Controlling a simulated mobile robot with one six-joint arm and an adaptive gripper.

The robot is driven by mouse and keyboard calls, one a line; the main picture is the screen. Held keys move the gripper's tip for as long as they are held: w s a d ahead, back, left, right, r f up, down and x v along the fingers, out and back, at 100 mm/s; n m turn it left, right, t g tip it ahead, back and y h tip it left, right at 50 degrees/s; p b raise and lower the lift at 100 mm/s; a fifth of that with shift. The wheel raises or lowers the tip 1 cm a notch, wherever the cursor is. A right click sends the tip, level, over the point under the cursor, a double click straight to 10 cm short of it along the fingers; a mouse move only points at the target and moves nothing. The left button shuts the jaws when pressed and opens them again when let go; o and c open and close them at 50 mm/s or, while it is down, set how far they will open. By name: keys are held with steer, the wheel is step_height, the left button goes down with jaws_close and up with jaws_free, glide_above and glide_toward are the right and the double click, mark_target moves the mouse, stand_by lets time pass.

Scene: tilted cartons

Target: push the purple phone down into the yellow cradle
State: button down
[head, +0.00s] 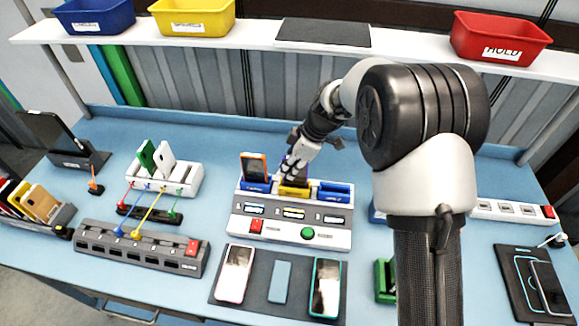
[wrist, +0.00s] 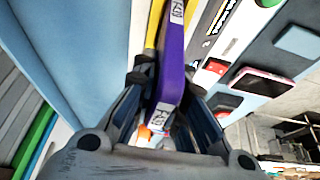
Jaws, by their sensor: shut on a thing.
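The purple phone (wrist: 172,62) stands out between my fingers in the wrist view, with white labels on its edge. My gripper (wrist: 164,78) is shut on it, one finger on each side. The yellow cradle (head: 294,190) is the middle slot of a grey charging station (head: 291,234). In the head view my gripper (head: 293,172) is right above this cradle. A yellow strip shows beside the phone in the wrist view (wrist: 152,28). My fingers hide most of the phone in the head view, so I cannot tell how deep it sits.
An orange-edged phone (head: 254,166) stands in the blue cradle (head: 256,186) left of the yellow one. An empty-looking blue cradle (head: 335,189) is to the right. Phones lie on a dark mat (head: 258,298) in front. A white rack (head: 164,180) stands to the left.

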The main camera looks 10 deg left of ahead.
mark_target(287, 156)
steer(key=shift+f+b, duration=0.5)
steer(key=shift+b, duration=0.1)
stand_by(0.4)
steer(key=c, duration=1.5)
jaws_free()
steer(key=shift+c, duration=0.2)
steer(key=o, duration=0.4)
steer(key=shift+r, duration=0.1)
steer(key=shift+r+p, duration=1.5)
steer(key=shift+r, duration=2)
